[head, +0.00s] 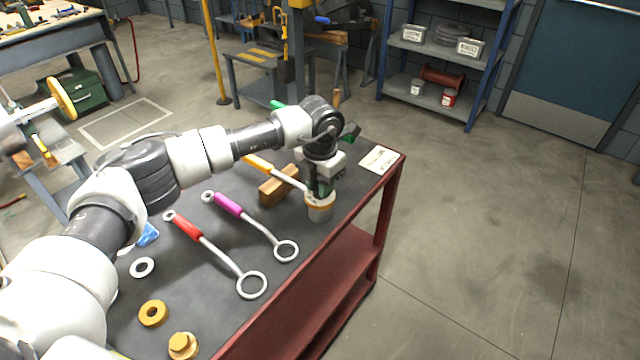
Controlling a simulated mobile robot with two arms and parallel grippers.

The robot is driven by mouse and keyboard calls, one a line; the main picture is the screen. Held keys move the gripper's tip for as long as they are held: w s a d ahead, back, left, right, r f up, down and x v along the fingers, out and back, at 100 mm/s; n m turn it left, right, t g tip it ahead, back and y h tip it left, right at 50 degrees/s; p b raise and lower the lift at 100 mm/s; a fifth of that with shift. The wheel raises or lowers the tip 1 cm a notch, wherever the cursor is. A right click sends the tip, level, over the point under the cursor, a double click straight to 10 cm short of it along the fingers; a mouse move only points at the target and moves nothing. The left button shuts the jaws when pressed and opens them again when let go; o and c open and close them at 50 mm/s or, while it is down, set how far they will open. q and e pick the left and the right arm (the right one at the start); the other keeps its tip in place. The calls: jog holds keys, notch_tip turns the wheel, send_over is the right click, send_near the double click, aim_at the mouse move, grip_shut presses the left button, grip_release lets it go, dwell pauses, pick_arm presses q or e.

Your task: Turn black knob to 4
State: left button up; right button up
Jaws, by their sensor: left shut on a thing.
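No black knob with a readable scale can be made out. My left gripper (319,192) points down at the table's right edge, over a grey cylinder with a copper-coloured band (320,211). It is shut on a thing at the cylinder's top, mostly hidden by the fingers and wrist. Dark green shows between gripper and cylinder; I cannot tell which part it belongs to. An orange-handled ring tool (259,164) reaches to the cylinder; its far end is hidden there. My right gripper is not in view.
On the dark-topped red table (355,240) lie a red-handled ring tool (187,228), a purple-handled one (228,205), a wooden block (272,192), a white ring (142,267), a brass ring (153,313), a brass bolt (182,345) and a label card (379,159). Floor at right is clear.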

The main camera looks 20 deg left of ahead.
pick_arm(q)
jog(key=n, duration=0.5)
jog(key=shift+n, duration=0.7)
jog(key=o, duration=0.9)
jog(key=shift+o, duration=0.2)
notch_tip(320, 180, up, 11)
jog(key=b, duration=0.1)
jog(key=shift+f, duration=0.1)
